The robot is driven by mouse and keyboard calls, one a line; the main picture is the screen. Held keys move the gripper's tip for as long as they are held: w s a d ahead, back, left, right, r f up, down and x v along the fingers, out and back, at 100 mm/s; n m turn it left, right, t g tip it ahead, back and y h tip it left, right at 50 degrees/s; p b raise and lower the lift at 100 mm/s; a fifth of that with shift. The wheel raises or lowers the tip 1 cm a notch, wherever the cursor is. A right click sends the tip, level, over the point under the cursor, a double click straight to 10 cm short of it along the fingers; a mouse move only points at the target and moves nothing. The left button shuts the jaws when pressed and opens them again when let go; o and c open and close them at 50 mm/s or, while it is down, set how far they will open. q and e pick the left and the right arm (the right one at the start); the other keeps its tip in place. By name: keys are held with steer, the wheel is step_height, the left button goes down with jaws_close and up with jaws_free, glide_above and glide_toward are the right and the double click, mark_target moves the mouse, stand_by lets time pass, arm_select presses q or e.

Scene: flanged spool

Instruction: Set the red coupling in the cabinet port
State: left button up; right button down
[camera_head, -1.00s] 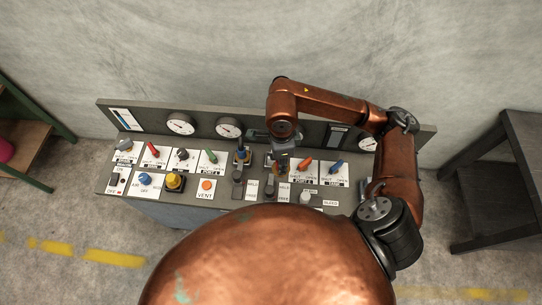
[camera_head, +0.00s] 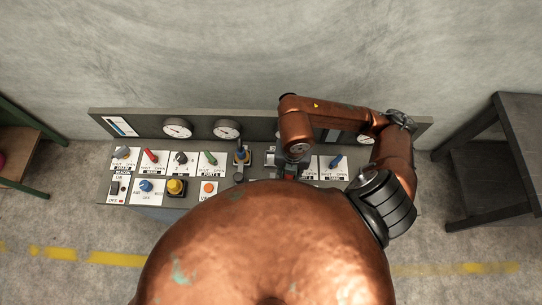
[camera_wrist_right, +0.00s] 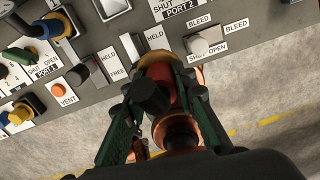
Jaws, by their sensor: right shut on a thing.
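In the right wrist view my right gripper (camera_wrist_right: 163,118) has its green fingers shut on the red coupling (camera_wrist_right: 181,88), a red body with a yellowish ring and copper-coloured flanges. A black cylinder covers part of it. The coupling appears in front of the cabinet's panel edge; I cannot tell its exact height. In the head view the gripper is mostly hidden by my copper body, with a bit of red under the wrist. The cabinet (camera_head: 250,128) has a PORT 2 label (camera_wrist_right: 184,12) at the top of the wrist view. My left gripper is not in view.
A blue and yellow fitting (camera_head: 242,155) stands at port 1. HELD/FREE switches (camera_wrist_right: 130,46), a bleed knob (camera_wrist_right: 204,42), an orange vent button (camera_head: 208,188) and levers crowd the panel. A dark table (camera_head: 495,155) stands right.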

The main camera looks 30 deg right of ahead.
steer(key=shift+w+f, duration=0.1)
steer(key=shift+w, duration=0.05)
steer(key=shift+m, duration=0.3)
steer(key=w+f, duration=0.4)
steer(key=w+d+f+p, duration=0.1)
steer(key=w+f, duration=0.3)
steer(key=w, duration=0.1)
steer(key=w+d+f+p, duration=0.1)
steer(key=w+f, duration=0.3)
steer(key=shift+w+f, duration=0.15)
steer(key=shift+f, duration=0.25)
steer(key=shift+f, duration=0.1)
steer(key=shift+f, duration=0.25)
steer(key=c, duration=1.6)
jaws_free()
